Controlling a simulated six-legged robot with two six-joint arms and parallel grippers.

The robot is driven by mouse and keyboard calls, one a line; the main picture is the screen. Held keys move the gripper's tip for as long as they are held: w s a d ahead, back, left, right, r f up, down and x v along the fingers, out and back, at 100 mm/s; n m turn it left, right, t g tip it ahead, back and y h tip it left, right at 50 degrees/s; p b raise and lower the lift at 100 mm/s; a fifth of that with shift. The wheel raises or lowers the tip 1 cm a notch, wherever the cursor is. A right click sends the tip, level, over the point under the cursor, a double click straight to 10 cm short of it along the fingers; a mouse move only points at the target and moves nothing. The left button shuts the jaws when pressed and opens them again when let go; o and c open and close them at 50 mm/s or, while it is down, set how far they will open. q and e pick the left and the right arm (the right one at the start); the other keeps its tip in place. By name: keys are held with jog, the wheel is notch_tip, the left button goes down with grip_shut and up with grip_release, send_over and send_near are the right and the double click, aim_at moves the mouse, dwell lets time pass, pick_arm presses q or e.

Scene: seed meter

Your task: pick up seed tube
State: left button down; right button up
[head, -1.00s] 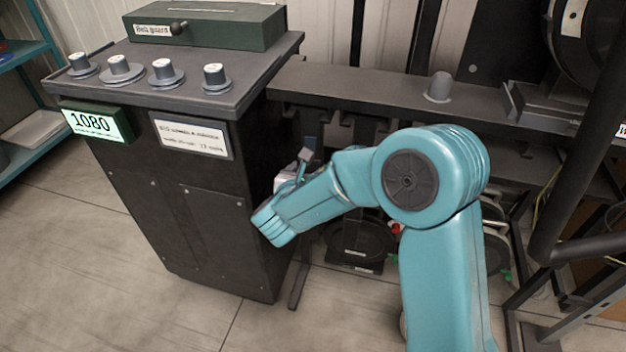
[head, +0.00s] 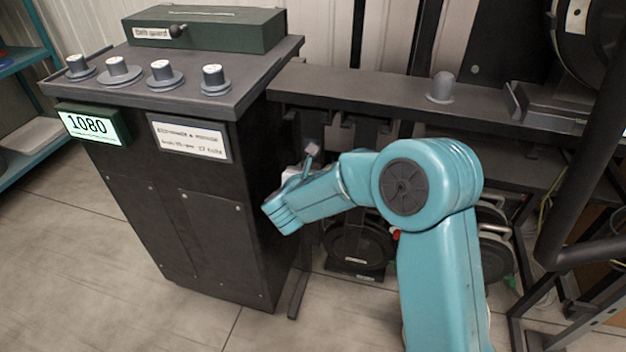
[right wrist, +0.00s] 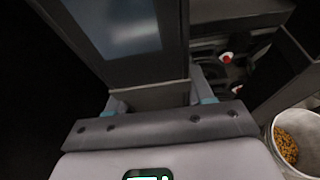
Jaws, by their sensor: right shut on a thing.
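My right gripper (right wrist: 162,98) is shut on a dark grey, box-like piece with a bluish panel (right wrist: 115,25) in the right wrist view. I take this piece to be the seed tube; its ends are out of view or hidden. In the head view my teal right arm reaches left, between the dark cabinet and the bench. My left gripper is not in view.
The dark cabinet (head: 150,230) carries several grey knobs, a green box (head: 205,28) and a display reading 1080 (head: 92,125). The dark bench rail (head: 370,90) runs to the right. A pale cup of yellow-brown grains (right wrist: 278,148) stands at right in the wrist view.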

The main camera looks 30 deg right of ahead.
jog(key=shift+r, duration=0.1)
jog(key=shift+r, duration=0.3)
jog(key=shift+r+p, duration=0.5)
jog(key=shift+p, duration=0.05)
jog(key=s+a+p, duration=0.3)
jog(key=s+a, duration=0.8)
jog(key=a, duration=0.2)
jog(key=shift+s+a, duration=0.35)
jog(key=shift+a, duration=0.1)
jog(key=s+a, duration=0.7)
jog(key=a, duration=0.1)
dwell(0.4)
jog(key=shift+a, duration=0.15)
